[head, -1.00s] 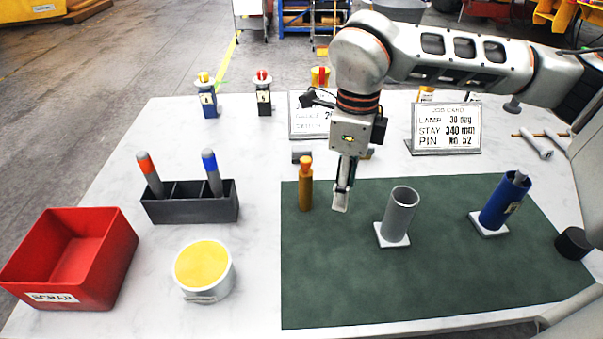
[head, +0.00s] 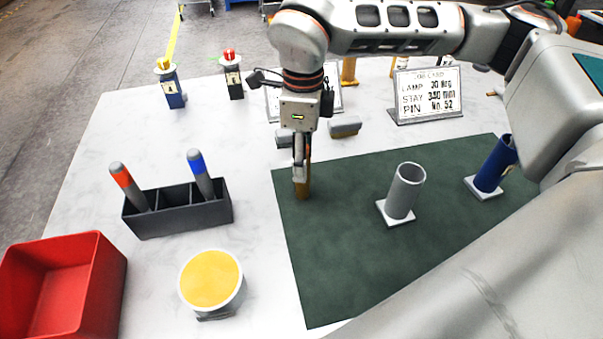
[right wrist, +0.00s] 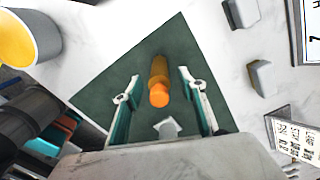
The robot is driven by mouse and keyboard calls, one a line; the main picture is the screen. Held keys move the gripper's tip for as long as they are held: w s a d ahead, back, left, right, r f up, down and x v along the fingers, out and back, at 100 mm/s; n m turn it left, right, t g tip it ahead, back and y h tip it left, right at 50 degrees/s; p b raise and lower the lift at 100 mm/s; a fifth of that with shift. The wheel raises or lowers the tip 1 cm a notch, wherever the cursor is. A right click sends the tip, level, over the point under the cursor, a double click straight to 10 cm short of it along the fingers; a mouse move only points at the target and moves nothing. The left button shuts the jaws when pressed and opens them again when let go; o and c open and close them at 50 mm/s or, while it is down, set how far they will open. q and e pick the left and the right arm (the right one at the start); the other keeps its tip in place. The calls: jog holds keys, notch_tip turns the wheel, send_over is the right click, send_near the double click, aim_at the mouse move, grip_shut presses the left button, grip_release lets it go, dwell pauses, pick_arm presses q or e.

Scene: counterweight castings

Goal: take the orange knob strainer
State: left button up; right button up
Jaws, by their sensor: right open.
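The orange knob strainer (right wrist: 159,68) is a brown-orange upright cylinder with a brighter orange knob on top. It stands at the far left corner of the green mat. In the head view the strainer (head: 304,189) is mostly hidden behind my right gripper (head: 300,178). In the right wrist view it lies between the two spread fingers of my right gripper (right wrist: 159,76), with clear gaps on both sides. The right gripper is open, and no contact shows. My left gripper is not in view.
A grey tube (head: 405,190) and a blue cylinder (head: 494,164) stand on the green mat (head: 345,270). Two grey blocks (head: 345,126) lie behind. Left are a black holder (head: 180,218), a yellow-topped tub (head: 211,279) and a red bin (head: 98,290). A job card (head: 427,95) stands behind.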

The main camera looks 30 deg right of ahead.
notch_tip(320, 180, down, 4)
jog(key=shift+s+f, duration=0.15)
jog(key=shift+f, duration=0.05)
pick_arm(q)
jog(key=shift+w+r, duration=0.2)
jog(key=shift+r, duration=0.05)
pick_arm(e)
grip_shut()
jog(key=shift+r, duration=0.55)
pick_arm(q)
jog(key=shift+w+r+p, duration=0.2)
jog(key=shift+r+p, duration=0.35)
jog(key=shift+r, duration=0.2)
pick_arm(e)
notch_tip(320, 180, up, 19)
